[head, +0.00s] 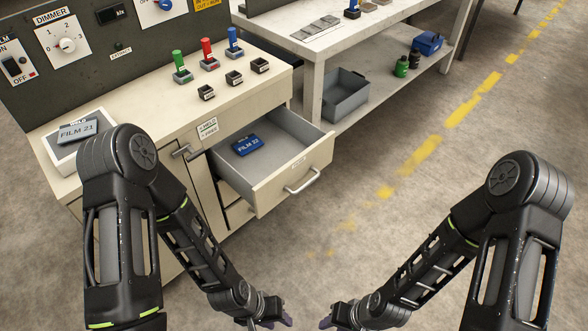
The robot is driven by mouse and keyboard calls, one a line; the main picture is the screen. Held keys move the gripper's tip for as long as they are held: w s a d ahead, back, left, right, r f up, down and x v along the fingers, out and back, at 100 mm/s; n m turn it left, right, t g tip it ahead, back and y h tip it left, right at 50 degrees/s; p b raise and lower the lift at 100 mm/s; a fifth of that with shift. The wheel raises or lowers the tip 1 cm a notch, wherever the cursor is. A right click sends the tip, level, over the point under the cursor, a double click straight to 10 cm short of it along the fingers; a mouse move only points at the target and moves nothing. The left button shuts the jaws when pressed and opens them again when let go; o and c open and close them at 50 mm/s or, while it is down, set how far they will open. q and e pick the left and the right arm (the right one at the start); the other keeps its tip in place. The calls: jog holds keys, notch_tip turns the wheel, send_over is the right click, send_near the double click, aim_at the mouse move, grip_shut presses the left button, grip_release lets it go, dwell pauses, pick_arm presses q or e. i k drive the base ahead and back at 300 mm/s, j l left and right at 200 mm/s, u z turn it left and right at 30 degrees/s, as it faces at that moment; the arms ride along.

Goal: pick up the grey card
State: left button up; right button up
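A grey card-like piece marked FILM 21 (78,130) lies tilted on a white tray (64,163) at the left end of the cabinet top. Flat grey pieces (316,28) also lie on the bench at the back; I cannot tell which of these is the grey card. My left gripper (283,319) is at the bottom middle, low in front of the cabinet and well away from both. My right gripper (328,320) is just to its right, apart from everything. Both are cut by the lower edge, and their finger gaps do not show clearly. I see nothing held in either.
An open drawer (316,161) juts from the cabinet, with a blue FILM 22 piece (247,145) inside. Green, red and blue handled items and small black holders stand on the cabinet top (140,130). A grey bin (345,94) sits on the bench's lower shelf. The right floor is clear.

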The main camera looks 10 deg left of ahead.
aim_at(82, 129)
jog(key=u, duration=1.55)
jog(key=i+j, duration=0.15)
jog(key=j, duration=0.25)
jog(key=i+j, duration=0.15)
jog(key=j, duration=0.2)
jog(key=i+j, duration=0.15)
jog(key=j, duration=0.25)
jog(key=i+j, duration=0.15)
jog(key=j, duration=0.2)
jog(key=i+j, duration=0.15)
jog(key=j, duration=0.25)
jog(key=l+z, duration=0.1)
jog(key=z, duration=1.6)
jog(key=i+j, duration=0.05)
